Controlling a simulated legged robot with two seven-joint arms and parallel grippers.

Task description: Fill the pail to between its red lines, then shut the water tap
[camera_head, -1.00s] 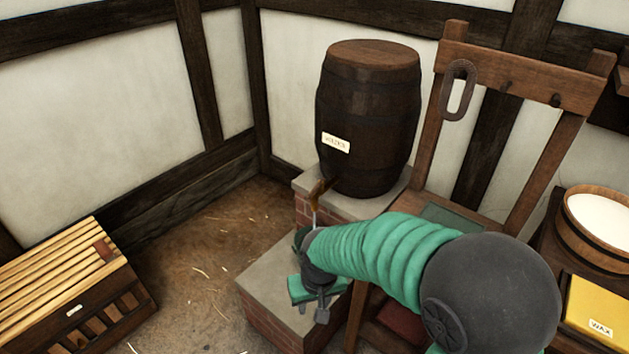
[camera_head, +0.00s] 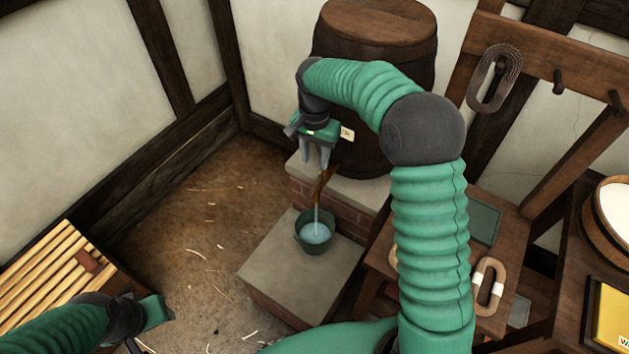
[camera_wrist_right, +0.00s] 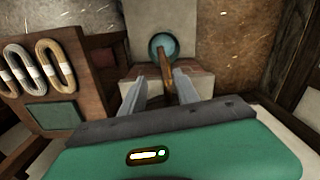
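The green pail (camera_head: 302,243) stands on the low stone-topped brick step, with bluish water inside. Its red lines cannot be made out. A thin stream runs into it from the wooden tap (camera_head: 323,184) on the barrel (camera_head: 372,50). My right gripper (camera_head: 314,166) is open just above the tap, fingers pointing down. In the right wrist view the tap (camera_wrist_right: 167,66) shows between the spread fingertips, with the pail (camera_wrist_right: 155,42) beyond. My left gripper (camera_head: 150,328) is low at the left, over the floor near the slatted crate; its fingers are not clear.
The slatted crate (camera_head: 38,270) stands at the lower left. A wooden rack (camera_head: 535,60) with rope coils is on the right, beside a table with a wooden tub (camera_head: 600,235) and a yellow wax box (camera_head: 612,320). The straw-strewn floor (camera_head: 190,215) is open.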

